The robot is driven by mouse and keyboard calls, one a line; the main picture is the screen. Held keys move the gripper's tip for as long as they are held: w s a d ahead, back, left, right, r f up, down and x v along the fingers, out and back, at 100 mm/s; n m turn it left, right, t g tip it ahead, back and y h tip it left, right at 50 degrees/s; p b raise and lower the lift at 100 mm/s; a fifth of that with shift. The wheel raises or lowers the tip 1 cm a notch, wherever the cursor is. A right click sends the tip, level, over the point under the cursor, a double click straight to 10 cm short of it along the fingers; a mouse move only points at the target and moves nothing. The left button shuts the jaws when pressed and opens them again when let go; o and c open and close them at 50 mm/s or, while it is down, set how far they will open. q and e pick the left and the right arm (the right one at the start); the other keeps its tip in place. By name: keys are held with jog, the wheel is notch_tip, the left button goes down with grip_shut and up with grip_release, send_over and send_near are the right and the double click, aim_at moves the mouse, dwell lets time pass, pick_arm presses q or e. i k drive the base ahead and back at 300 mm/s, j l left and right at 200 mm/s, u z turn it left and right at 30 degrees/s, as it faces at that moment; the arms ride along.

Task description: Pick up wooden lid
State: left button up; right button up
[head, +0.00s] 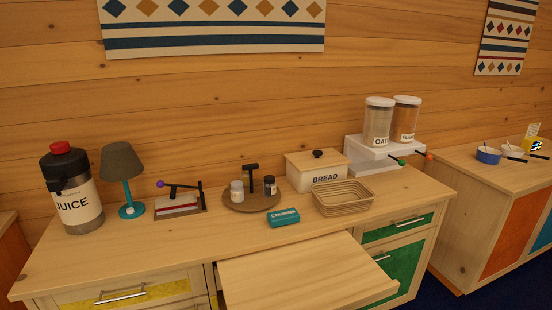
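The wooden lid (331,158) is a flat, pale wooden top with a dark round knob (317,153). It sits on the white bread box (326,180), which is marked BREAD and stands toward the back right of the wooden counter (240,252). A woven basket stands in front of the box and covers part of its lower front. Neither of my grippers shows in the head view.
The woven basket (342,203) sits just in front of the bread box. A white stepped stand (372,150) with two jars is behind right. A round tray (262,203) with shakers and a teal CRUMBS box (284,218) are left. A wooden board or drawer (300,277) juts out at the front.

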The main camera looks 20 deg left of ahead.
aim_at(327, 158)
jog(key=i+l+u, duration=0.7)
jog(key=l+u, duration=0.15)
jog(key=i+l+u, duration=0.15)
jog(key=l+u, duration=0.15)
jog(key=l, duration=0.2)
jog(key=i+l, duration=0.15)
jog(key=l, duration=0.25)
jog(key=i+l, duration=0.1)
jog(key=l, duration=0.3)
jog(key=i+l+u, duration=0.1)
jog(key=l, duration=0.3)
jog(key=i+l, duration=0.2)
jog(key=l, duration=0.2)
jog(key=i+l, duration=0.1)
jog(key=l, duration=0.3)
jog(key=i+l+u, duration=0.1)
jog(key=l, duration=0.3)
